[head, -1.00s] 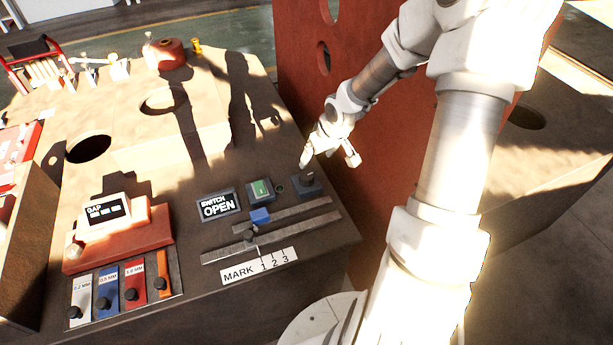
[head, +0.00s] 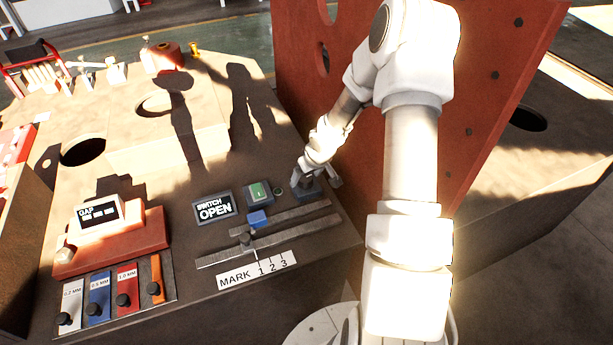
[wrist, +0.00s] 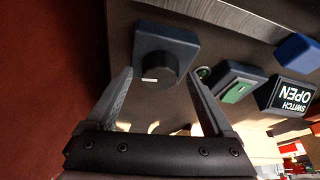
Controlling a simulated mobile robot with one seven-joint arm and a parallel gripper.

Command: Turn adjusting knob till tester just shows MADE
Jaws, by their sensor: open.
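The adjusting knob (wrist: 156,72) is a round black knob with a white mark, set on a dark blue-grey block (wrist: 180,38). In the head view the block (head: 312,190) is at the right end of the panel, partly hidden by my gripper (head: 318,180). In the wrist view my gripper (wrist: 158,88) is open, with one finger on each side of the knob's near part and visible gaps to it. The tester display (head: 214,208) reads "SWITCH OPEN"; it shows upside down in the wrist view (wrist: 290,96).
A green switch (head: 258,192) and small round lamp (head: 279,191) sit left of the knob. A slide with a blue block (head: 257,219) and a MARK 1 2 3 scale (head: 257,270) lie in front. A red upright plate (head: 420,130) stands close behind the arm.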

